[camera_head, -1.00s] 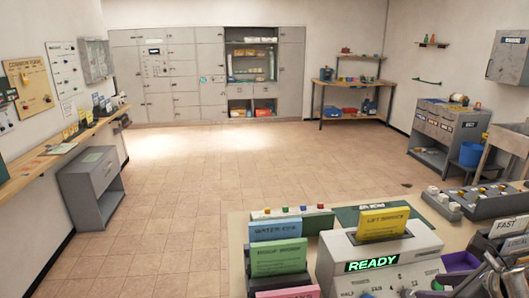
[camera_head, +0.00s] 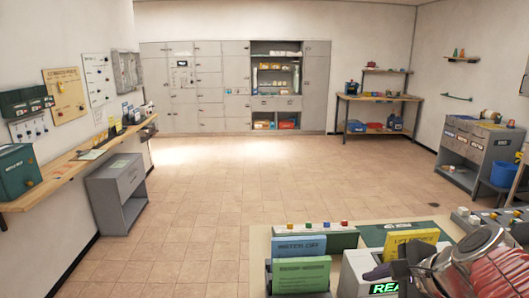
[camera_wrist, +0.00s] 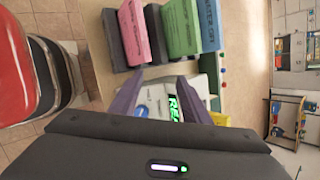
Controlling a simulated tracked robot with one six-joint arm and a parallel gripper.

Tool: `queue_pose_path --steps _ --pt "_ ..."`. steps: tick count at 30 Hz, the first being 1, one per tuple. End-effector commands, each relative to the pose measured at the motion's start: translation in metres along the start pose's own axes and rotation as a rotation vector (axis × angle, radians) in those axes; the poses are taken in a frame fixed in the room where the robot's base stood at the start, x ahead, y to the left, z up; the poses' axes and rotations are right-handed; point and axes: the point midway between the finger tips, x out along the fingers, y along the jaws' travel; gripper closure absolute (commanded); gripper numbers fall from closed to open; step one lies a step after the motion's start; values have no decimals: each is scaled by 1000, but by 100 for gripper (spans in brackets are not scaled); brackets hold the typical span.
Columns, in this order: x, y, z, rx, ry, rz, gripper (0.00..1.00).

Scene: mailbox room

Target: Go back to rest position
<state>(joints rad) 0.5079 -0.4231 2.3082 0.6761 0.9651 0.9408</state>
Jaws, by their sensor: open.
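My gripper (camera_head: 392,268) shows at the lower right of the head view, over the grey-white machine (camera_head: 352,270) with a green lit sign, partly hiding it. In the wrist view my gripper (camera_wrist: 157,98) has its two purple fingers spread apart, with nothing held between them. The machine's panel and green sign (camera_wrist: 174,108) show beyond and between the fingers. A yellow card (camera_head: 405,244) stands in the machine beside my gripper.
A blue card (camera_head: 299,246) and a green card (camera_head: 302,274) stand left of the machine. A pink card (camera_wrist: 133,35) shows in the wrist view. A wooden shelf (camera_head: 70,176) and grey cabinet (camera_head: 118,187) line the left wall. The tiled floor (camera_head: 230,190) is clear.

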Motion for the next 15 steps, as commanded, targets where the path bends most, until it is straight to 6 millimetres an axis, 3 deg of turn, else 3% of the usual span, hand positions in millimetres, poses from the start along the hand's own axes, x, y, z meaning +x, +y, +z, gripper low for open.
queue_pose_path --steps 6,15 --pt "3 44 26 -537 59 99 57" --pt "-3 90 38 -1291 127 221 57"
